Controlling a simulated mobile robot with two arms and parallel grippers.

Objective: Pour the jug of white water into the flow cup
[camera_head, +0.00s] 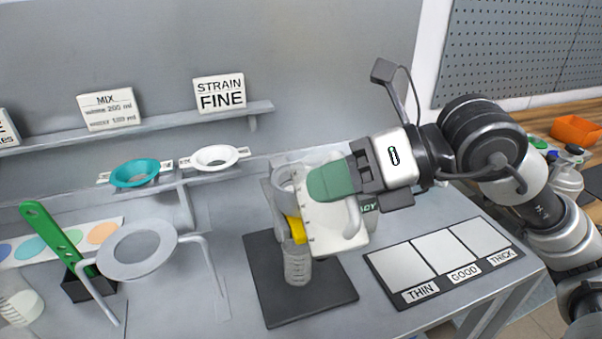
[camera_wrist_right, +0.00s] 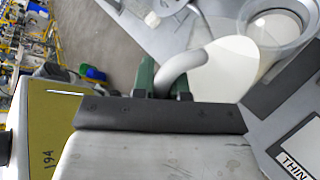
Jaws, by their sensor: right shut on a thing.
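My right gripper (camera_head: 330,182) has green fingers and is shut on the handle of the white jug (camera_head: 322,238). The jug is over the dark mat, in front of the stand, and hides much of it. In the right wrist view the jug's curved handle (camera_wrist_right: 182,66) lies between the fingers, with its white body (camera_wrist_right: 228,68) beyond. The flow cup appears to be the clear round cup (camera_head: 287,176) on the stand, just left of the jug; a clear round cup (camera_wrist_right: 277,28) also shows beside the jug in the wrist view. I cannot tell whether liquid is flowing. My left gripper is not in view.
A clear ribbed beaker (camera_head: 297,268) stands on the dark mat (camera_head: 262,285) below. A panel marked THIN, GOOD, THICK (camera_head: 420,290) lies to the right. Teal (camera_head: 134,174) and white (camera_head: 214,158) strainers and a grey ring holder (camera_head: 112,268) are to the left.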

